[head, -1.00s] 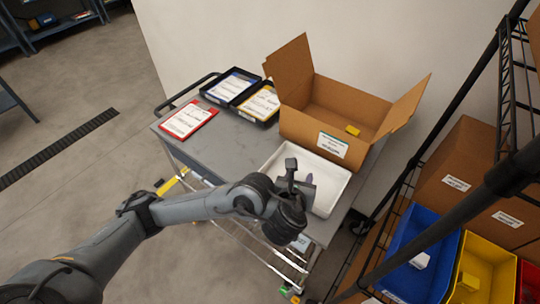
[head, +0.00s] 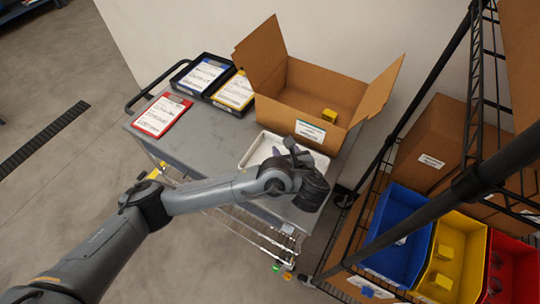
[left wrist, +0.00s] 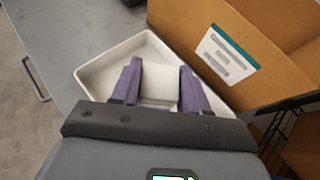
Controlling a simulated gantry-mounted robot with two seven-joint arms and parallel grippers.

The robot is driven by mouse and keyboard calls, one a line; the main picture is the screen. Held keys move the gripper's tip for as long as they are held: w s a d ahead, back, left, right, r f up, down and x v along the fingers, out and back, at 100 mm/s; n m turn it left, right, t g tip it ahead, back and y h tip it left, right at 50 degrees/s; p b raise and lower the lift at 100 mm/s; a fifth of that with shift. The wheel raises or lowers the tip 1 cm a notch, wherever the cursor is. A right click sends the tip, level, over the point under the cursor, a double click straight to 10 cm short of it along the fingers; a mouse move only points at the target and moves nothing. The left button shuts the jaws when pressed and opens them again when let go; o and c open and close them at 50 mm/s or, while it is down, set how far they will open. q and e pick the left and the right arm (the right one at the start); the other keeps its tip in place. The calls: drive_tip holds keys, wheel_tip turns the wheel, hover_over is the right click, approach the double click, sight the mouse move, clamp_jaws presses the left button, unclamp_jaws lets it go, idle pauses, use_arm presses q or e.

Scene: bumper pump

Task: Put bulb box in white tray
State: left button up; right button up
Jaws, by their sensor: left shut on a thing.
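The white tray (head: 252,151) is on the grey cart, in front of the cardboard box. My left gripper (head: 292,152) is over the tray in the head view, its wrist covering the tray's front right. In the left wrist view its two purple fingers (left wrist: 160,72) are shut on a small white box (left wrist: 160,86), which I take to be the bulb box. The box is over the tray (left wrist: 98,74); I cannot tell whether it touches the tray floor. In the head view the held box is hidden. My right gripper is not in view.
The open cardboard box (head: 290,112) holds a yellow box (head: 329,115). A red-framed sheet (head: 162,115) and black trays (head: 201,72) lie on the cart (head: 195,140). At right, a wire rack holds a blue bin (head: 398,215), a yellow bin (head: 465,240) and a red bin (head: 515,270).

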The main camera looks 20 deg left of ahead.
use_arm(q)
drive_tip(key=w+a+f, duration=0.1)
drive_tip(key=a, duration=0.1)
drive_tip(key=a+f, duration=0.1)
drive_tip(key=a, duration=0.1)
drive_tip(key=w+a+f+b, duration=0.1)
drive_tip(key=a+f, duration=0.1)
drive_tip(key=shift+w+a, duration=0.1)
drive_tip(key=shift+w, duration=0.2)
drive_tip(key=shift+f+b, duration=0.6)
drive_tip(key=shift+f, duration=1.4)
drive_tip(key=shift+f, duration=0.15)
drive_tip(key=o, duration=1.1)
drive_tip(key=shift+c, duration=0.2)
